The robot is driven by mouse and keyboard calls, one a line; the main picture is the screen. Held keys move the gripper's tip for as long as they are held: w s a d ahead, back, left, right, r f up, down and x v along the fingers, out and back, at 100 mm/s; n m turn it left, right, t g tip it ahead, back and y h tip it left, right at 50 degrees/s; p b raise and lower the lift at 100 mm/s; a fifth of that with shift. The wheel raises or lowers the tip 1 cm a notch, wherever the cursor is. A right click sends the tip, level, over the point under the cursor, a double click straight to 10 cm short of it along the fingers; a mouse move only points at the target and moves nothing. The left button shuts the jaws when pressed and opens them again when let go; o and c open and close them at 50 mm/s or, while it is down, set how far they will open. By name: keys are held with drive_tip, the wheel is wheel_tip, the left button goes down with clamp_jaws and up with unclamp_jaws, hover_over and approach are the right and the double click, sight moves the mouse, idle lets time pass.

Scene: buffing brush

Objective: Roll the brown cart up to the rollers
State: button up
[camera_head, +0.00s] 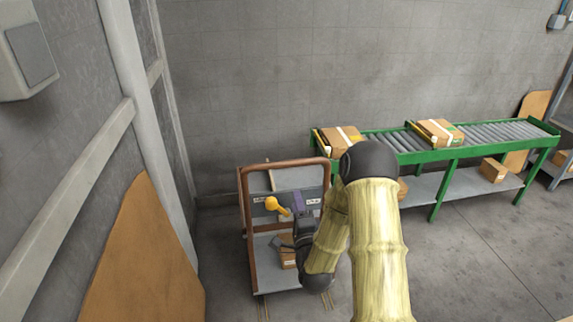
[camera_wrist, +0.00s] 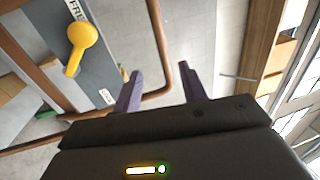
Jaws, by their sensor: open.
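The brown cart (camera_head: 243,215) stands on the floor left of centre in the head view. It has a brown tubular frame, a grey panel with a yellow knob or handle (camera_head: 272,204), and a grey lower deck with a cardboard box (camera_head: 287,250). The green roller conveyor (camera_head: 436,157) with grey rollers stands to its right, with a gap between. The yellow handle (camera_wrist: 81,42) is left of the fingers. I cannot tell whether they touch the tube.
Cardboard boxes (camera_head: 437,131) sit on the conveyor, and another box (camera_head: 493,170) is on its lower shelf. A brown board (camera_head: 147,255) leans at the left wall. A grey wall closes the back. The floor (camera_head: 470,255) at the front right is clear.

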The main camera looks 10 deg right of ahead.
sight(287, 164)
drive_tip(key=w+r, duration=0.1)
drive_tip(key=w, duration=0.4)
drive_tip(key=w+r+p, duration=0.1)
drive_tip(key=w, duration=0.4)
drive_tip(key=w+r+p, duration=0.1)
drive_tip(key=w, duration=0.5)
drive_tip(key=shift+w+r, duration=0.1)
drive_tip(key=shift+r, duration=0.05)
clamp_jaws()
